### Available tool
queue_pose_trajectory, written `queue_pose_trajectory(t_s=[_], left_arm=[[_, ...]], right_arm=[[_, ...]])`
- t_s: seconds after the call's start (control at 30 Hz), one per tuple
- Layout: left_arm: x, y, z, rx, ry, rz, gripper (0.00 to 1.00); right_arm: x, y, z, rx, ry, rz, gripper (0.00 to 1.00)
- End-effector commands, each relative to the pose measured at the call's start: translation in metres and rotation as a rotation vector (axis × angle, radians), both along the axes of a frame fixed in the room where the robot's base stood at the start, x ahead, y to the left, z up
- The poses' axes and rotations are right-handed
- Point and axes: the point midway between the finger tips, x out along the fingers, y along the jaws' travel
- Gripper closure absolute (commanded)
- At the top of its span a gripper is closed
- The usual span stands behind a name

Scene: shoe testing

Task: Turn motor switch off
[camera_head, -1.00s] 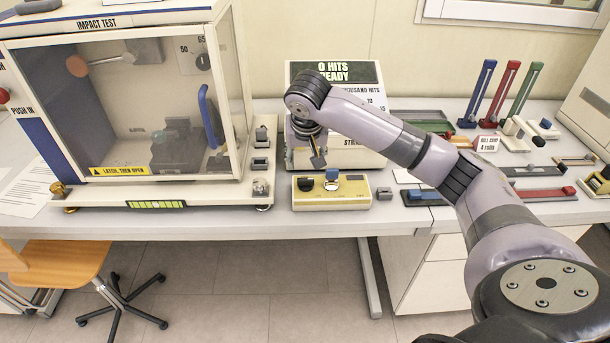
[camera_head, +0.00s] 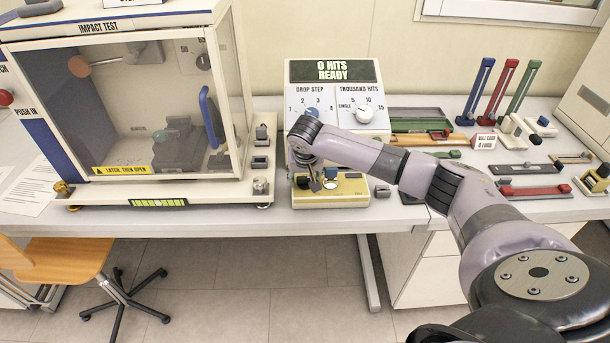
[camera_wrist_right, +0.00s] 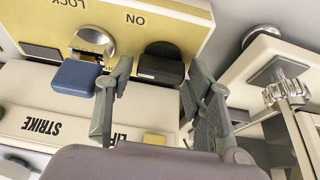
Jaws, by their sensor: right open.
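A yellow switch box (camera_head: 352,187) stands on the bench below the control panel. In the right wrist view the box (camera_wrist_right: 185,32) appears upside down, with the words ON and LOCK. A blue block (camera_wrist_right: 75,77) and a round silver knob (camera_wrist_right: 94,40) sit near LOCK; the blue block also shows in the head view (camera_head: 331,172). My right gripper (camera_head: 315,184) is open over the left part of the box. In the wrist view its fingers (camera_wrist_right: 158,92) lie either side of the black switch; contact cannot be told. My left gripper is out of view.
The control panel (camera_head: 335,75) reads 0 HITS READY and has two dials. The clear-walled impact test cabinet (camera_head: 120,110) stands to the left. Several tools and coloured stands lie at the right. A chair (camera_head: 60,262) is below the bench.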

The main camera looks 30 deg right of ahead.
Motion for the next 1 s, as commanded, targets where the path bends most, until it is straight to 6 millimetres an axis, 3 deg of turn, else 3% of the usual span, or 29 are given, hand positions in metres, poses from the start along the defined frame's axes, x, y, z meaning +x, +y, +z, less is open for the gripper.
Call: queue_pose_trajectory(t_s=[0.53,1.0], left_arm=[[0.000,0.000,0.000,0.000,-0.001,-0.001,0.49],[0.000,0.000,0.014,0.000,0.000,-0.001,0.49]], right_arm=[[0.000,0.000,0.001,-0.001,-0.001,0.000,0.87],[-0.001,-0.001,0.003,0.001,0.000,0.111,0.88]])
